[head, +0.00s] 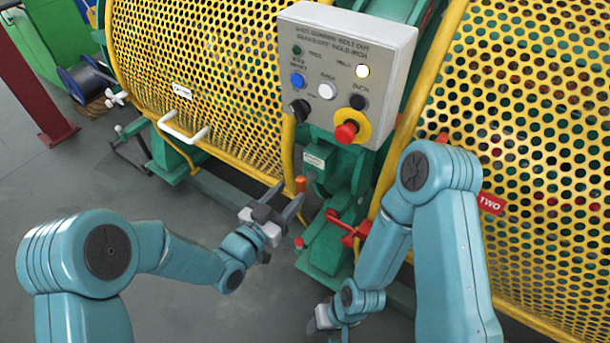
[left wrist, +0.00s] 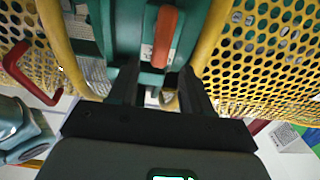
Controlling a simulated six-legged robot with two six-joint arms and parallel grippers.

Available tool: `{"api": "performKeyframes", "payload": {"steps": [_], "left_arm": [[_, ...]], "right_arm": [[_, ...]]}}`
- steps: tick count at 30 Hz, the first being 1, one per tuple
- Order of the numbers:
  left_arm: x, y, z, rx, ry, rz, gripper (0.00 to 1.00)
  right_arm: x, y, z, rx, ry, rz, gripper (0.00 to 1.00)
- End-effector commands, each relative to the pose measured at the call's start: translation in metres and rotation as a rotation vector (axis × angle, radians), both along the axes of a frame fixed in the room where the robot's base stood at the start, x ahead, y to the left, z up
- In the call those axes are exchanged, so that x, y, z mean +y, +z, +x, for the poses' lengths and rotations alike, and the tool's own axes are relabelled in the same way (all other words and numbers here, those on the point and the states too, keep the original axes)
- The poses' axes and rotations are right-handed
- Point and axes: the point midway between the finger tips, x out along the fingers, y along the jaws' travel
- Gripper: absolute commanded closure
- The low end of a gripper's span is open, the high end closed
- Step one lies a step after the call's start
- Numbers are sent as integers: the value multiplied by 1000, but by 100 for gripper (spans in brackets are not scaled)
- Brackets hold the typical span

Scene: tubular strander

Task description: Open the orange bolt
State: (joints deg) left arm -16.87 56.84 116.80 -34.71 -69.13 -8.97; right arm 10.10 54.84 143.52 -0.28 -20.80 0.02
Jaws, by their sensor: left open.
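The orange bolt (head: 300,184) is a short upright orange handle on the green bracket below the control box in the head view. It also shows at the top middle of the left wrist view (left wrist: 165,35). My left gripper (head: 286,198) is open, its fingers pointing at the bolt. In the left wrist view the left gripper (left wrist: 160,70) has its two dark fingers spread, with the bolt's lower end ahead of the gap between them. I see no grip on the bolt.
A grey control box (head: 345,60) with buttons and a red emergency knob hangs above the bolt. Yellow perforated guards (head: 205,75) stand on both sides. A red handle (head: 348,228) is right of the bolt. Open grey floor (head: 85,180) lies to the left.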

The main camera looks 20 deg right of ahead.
Motion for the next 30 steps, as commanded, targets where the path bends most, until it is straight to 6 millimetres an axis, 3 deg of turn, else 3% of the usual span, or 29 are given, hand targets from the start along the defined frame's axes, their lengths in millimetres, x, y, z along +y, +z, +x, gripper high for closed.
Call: {"api": "performKeyframes", "payload": {"steps": [3,9,22,23,27,30], "left_arm": [[-25,0,15,-2,-1,-1,51],[-52,-1,34,0,-1,0,51],[-61,-1,46,3,2,0,51],[-61,-1,46,3,2,0,54],[-60,-1,47,3,2,0,100],[-60,-1,47,3,2,0,100]], "right_arm": [[0,0,0,0,0,0,57],[0,0,0,0,0,0,57],[0,0,0,0,0,0,57],[0,0,0,0,0,0,57],[0,0,0,0,0,0,57],[0,0,0,0,0,0,57]]}}
